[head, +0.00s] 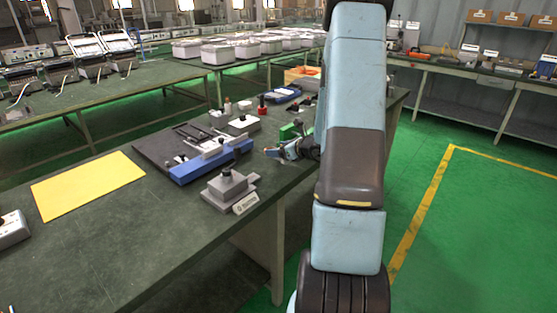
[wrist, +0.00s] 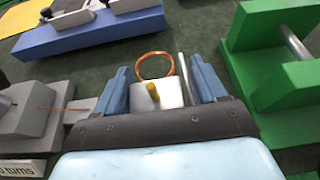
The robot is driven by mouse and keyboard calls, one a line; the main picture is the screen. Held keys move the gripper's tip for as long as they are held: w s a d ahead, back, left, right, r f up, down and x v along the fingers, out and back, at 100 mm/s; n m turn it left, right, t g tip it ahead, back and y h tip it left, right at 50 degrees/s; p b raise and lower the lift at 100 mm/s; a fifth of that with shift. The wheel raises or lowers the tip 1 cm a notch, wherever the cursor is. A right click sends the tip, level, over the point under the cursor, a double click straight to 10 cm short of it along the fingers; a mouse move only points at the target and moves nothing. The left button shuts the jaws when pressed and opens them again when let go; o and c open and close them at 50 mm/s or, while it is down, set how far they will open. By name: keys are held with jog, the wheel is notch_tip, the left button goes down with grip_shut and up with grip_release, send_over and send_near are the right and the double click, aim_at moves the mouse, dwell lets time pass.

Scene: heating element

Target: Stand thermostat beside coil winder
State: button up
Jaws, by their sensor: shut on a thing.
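The thermostat (wrist: 145,97) is a small white block with a yellow knob, a thin metal rod at its right and an orange loop beyond it. It sits between the blue fingers of my gripper (wrist: 160,85), which are shut on it. In the head view my gripper (head: 291,151) is low over the bench, and the orange loop (head: 272,152) shows at its tip. What I take as the coil winder is a grey device (head: 227,187) with a black knob and a label plate. It shows at the left in the wrist view (wrist: 62,118), with a copper-coloured wire, apart from the thermostat.
A green block (wrist: 265,65) with a metal rod stands close at the right. A blue fixture (wrist: 95,33) lies ahead; the head view shows it (head: 205,167) by a dark board. A yellow sheet (head: 88,183) lies at left. The near-left bench is mostly clear.

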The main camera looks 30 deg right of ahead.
aim_at(279, 165)
jog(key=shift+f, duration=2.1)
jog(key=o, duration=1.1)
jog(key=shift+s, duration=0.15)
